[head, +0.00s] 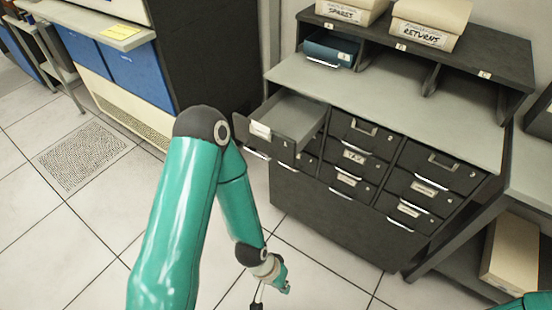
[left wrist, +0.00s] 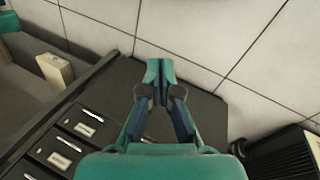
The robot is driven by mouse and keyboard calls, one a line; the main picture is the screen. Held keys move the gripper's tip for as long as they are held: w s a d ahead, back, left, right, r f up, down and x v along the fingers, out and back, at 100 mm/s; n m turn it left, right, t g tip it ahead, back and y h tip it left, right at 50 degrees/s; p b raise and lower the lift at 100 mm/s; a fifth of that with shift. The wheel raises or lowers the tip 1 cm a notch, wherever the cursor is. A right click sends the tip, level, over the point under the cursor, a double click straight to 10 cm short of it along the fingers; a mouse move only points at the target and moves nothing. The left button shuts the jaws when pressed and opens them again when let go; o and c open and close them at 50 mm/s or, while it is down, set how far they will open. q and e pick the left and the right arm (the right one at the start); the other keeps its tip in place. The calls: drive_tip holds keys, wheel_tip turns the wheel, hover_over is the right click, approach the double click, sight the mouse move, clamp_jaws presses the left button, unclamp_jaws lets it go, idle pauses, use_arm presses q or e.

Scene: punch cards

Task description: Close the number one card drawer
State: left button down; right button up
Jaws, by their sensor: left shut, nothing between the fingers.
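A dark card cabinet (head: 330,205) stands in the middle right of the head view. Its top left drawer (head: 290,115) is pulled out, with a grey interior and a pale label on its front. The number on it is too small to read surely. The other drawers look shut, those under the open one partly hidden. My left gripper (head: 281,284) is low in front of the cabinet, below and apart from the open drawer. In the left wrist view the gripper (left wrist: 158,70) is shut and empty, over the cabinet's dark panel (left wrist: 200,105). My right gripper is out of view.
A blue tray (head: 330,48) sits in an upper cubby, with boxes marked SPARES (head: 343,12) and RETURNS (head: 425,35) above. A machine with blue panels (head: 133,70) stands at left. A beige box (head: 512,255) is at lower right. Tiled floor at left is clear.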

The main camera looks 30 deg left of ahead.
use_arm(q)
drive_tip(key=w+a+f+m+t+b, duration=0.1)
drive_tip(key=w+a+m+t+b, duration=0.25)
drive_tip(key=w+b, duration=0.4)
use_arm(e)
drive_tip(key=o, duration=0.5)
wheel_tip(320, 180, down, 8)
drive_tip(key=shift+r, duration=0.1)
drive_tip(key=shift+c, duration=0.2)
use_arm(q)
drive_tip(key=m+t+y+b, duration=0.3)
drive_tip(key=m+t+b, duration=1.25)
drive_tip(key=b, duration=0.85)
approach(281, 153)
drive_tip(key=shift+m+g, duration=0.8)
drive_tip(key=shift+g, duration=0.1)
drive_tip(key=w, duration=0.3)
drive_tip(key=w+r, duration=0.1)
drive_tip(key=w, duration=0.3)
drive_tip(key=shift+w+d+r, duration=0.1)
drive_tip(key=shift+d+r, duration=0.05)
drive_tip(key=shift+r, duration=0.1)
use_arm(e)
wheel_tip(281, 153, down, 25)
